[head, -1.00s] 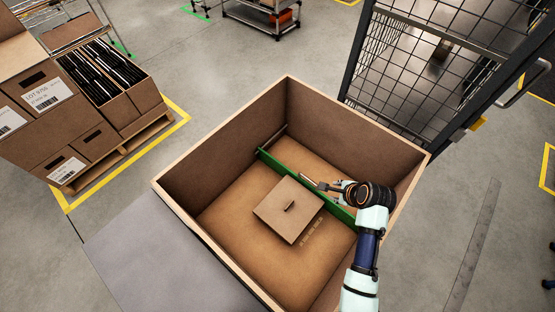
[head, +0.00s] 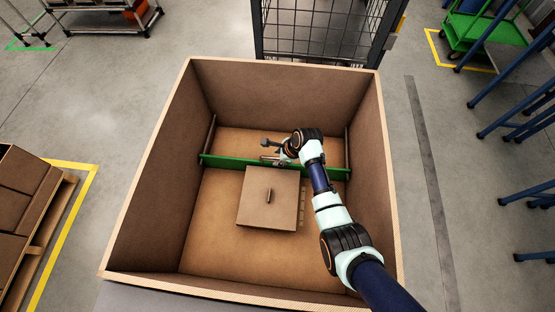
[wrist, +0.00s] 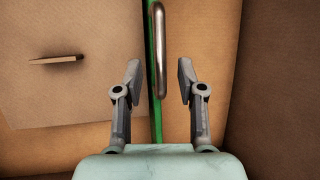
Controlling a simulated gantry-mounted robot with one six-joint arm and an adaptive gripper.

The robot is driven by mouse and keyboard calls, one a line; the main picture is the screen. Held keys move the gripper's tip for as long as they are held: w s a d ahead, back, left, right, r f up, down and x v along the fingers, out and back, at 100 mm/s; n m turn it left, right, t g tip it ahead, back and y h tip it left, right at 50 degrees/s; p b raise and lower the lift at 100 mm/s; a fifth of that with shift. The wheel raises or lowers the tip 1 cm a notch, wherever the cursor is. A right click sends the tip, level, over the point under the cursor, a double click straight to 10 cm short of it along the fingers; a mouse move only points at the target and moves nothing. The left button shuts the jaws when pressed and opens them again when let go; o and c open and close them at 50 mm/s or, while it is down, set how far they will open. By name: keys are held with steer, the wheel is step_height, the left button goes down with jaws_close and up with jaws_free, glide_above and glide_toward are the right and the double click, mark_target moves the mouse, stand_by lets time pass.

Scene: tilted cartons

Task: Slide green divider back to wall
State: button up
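A green divider (head: 222,161) spans the inside of the open carton (head: 150,190) from left to right, a short way in front of the far wall. In the wrist view the divider (wrist: 151,70) runs up the picture as a thin green strip. A metal bar handle (wrist: 158,55) sits along its right side. My gripper (head: 270,151) is over the middle of the divider. In the wrist view my gripper (wrist: 157,72) is open, with one finger on each side of the divider and handle. I cannot tell how far down the fingers reach.
Thin rails (head: 209,133) run along the carton's side walls behind the divider. Bare carton floor shows beyond it. A wire cage (head: 320,30) stands behind the carton.

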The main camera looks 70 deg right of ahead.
steer(key=shift+w+f, duration=0.25)
steer(key=shift+f, duration=0.1)
jaws_close()
steer(key=shift+d, duration=0.1)
